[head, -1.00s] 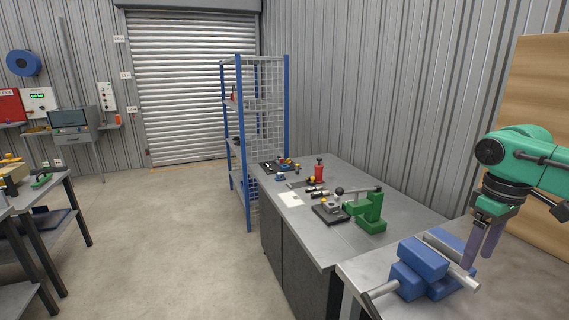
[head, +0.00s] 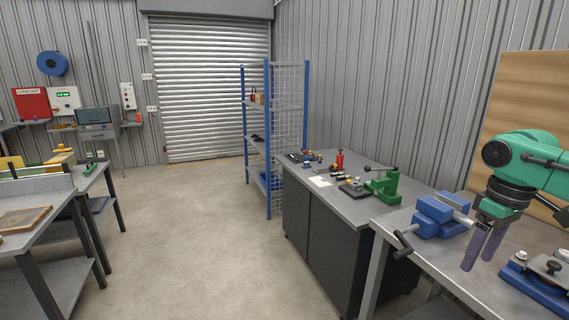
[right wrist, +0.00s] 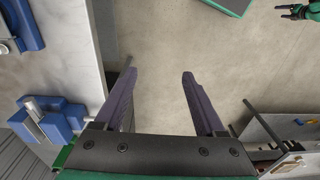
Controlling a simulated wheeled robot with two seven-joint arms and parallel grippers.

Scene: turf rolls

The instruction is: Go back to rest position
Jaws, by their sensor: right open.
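My right gripper (head: 481,256) hangs at the right of the head view, fingers pointing down, in front of the bench with the blue vise. In the right wrist view its two dark purple fingers (right wrist: 159,76) stand apart with nothing between them, over bare floor beside a bench edge. The right arm is bent, with a green wrist above the gripper. A small green and dark claw (right wrist: 298,12) at the top right corner of the right wrist view looks like my left gripper; it is too small to judge its jaws. The left arm does not show in the head view.
The blue vise (head: 441,215) sits on the right bench, left of my right gripper. A blue fixture (head: 535,283) lies at the right. A green press (head: 384,187) stands on the bench behind. Another bench (head: 35,205) is at the left. The middle floor (head: 205,230) is clear.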

